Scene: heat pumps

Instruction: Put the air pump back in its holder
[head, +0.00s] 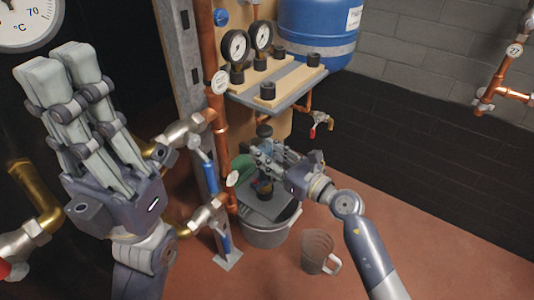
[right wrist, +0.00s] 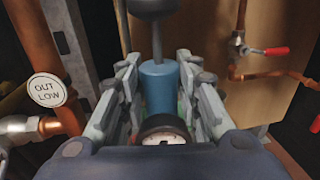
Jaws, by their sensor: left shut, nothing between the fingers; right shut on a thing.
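The air pump has a blue body (right wrist: 160,88) with a black top and a small round gauge in the right wrist view. In the head view its black top (head: 264,131) shows below the shelf, and the gripper hides most of its body. My right gripper (head: 262,155) is shut around the pump body, above a grey bucket. My left gripper (head: 68,75) is shut and empty, raised at the left, away from the pump. I cannot tell for certain which part is the pump's holder.
A shelf (head: 285,80) with gauges and black fittings hangs above the right gripper. A grey bucket (head: 266,236) with a dark top and a clear jug (head: 317,251) stand on the floor. Copper pipes and a metal post (head: 190,75) are left of the pump. A red-handled tap (head: 320,124) is right.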

